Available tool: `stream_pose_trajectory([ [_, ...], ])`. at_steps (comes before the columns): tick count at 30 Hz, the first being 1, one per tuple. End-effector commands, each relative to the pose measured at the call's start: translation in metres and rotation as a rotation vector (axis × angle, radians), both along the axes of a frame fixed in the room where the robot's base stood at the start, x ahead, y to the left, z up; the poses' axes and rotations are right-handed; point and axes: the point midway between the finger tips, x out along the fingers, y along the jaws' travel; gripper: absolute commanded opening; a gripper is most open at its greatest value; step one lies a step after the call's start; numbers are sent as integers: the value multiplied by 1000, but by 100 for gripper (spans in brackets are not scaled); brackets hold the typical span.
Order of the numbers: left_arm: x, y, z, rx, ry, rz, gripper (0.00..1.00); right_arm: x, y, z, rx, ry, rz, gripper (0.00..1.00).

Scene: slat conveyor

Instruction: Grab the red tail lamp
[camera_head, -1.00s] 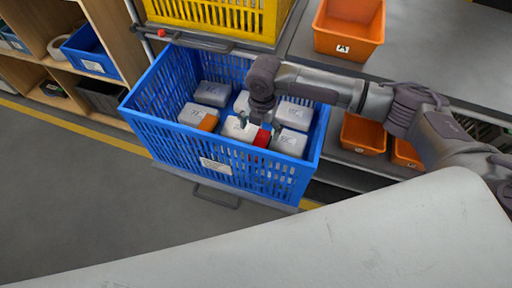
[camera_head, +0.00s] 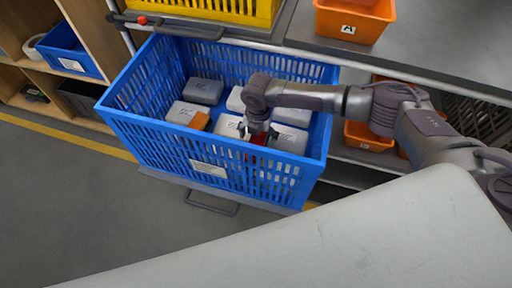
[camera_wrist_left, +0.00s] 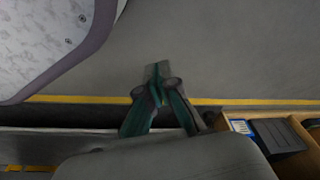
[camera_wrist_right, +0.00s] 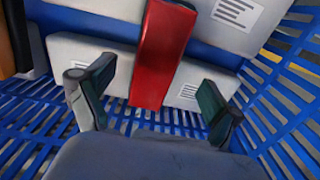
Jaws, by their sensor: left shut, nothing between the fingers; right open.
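The red tail lamp (camera_wrist_right: 162,55) is a long red block in the right wrist view. It lies on pale boxes inside the blue crate (camera_head: 215,157). In the head view only a bit of the lamp (camera_head: 260,139) shows below my right gripper. My right gripper (camera_head: 257,133) is inside the crate, its fingers open. In the right wrist view the fingers (camera_wrist_right: 152,104) stand on either side of the lamp's near end, apart from it. My left gripper (camera_wrist_left: 157,90) is shut and empty above the floor, away from the crate.
Several pale boxes (camera_head: 203,91) fill the crate, and an orange piece (camera_head: 199,121) lies on one. A yellow crate (camera_head: 215,8) stands behind. Orange bins (camera_head: 354,20) are at the right. Wooden shelves (camera_head: 88,25) stand at the left. The floor in front is clear.

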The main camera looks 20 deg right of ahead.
Motion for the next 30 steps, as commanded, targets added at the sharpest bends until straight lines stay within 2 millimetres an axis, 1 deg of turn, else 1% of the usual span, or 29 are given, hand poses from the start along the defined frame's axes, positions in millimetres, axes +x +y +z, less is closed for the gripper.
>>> stream_pose_trajectory([
  [2, 4, 0, 5, -1, -7, 1, 0, -1, 1, -9, -1, 2, 1, 92],
  [6, 13, -2, 21, -2, -18, 3, 0, 0, 6, -32, -2, 3, 0, 92],
  [9, 18, -2, 31, -2, -23, 4, 0, 0, 5, -45, -2, 4, -1, 92],
  [13, 20, -3, 39, -3, -26, 4, 0, 0, 5, -51, 0, 2, 0, 92],
  [19, 20, -3, 40, -3, -25, 5, 0, 0, 5, -51, 0, 1, 0, 92],
  [20, 20, -3, 40, -3, -25, 5, 0, 0, 5, -51, 0, 1, 0, 88],
  [21, 20, -3, 40, -3, -25, 5, 0, 0, 5, -51, 0, 1, 0, 82],
  [29, 20, -2, 40, -3, -26, 4, 0, 0, 5, -51, 0, 1, -1, 38],
  [30, 20, -2, 40, -3, -26, 4, 0, 0, 5, -51, 0, 1, -1, 32],
])
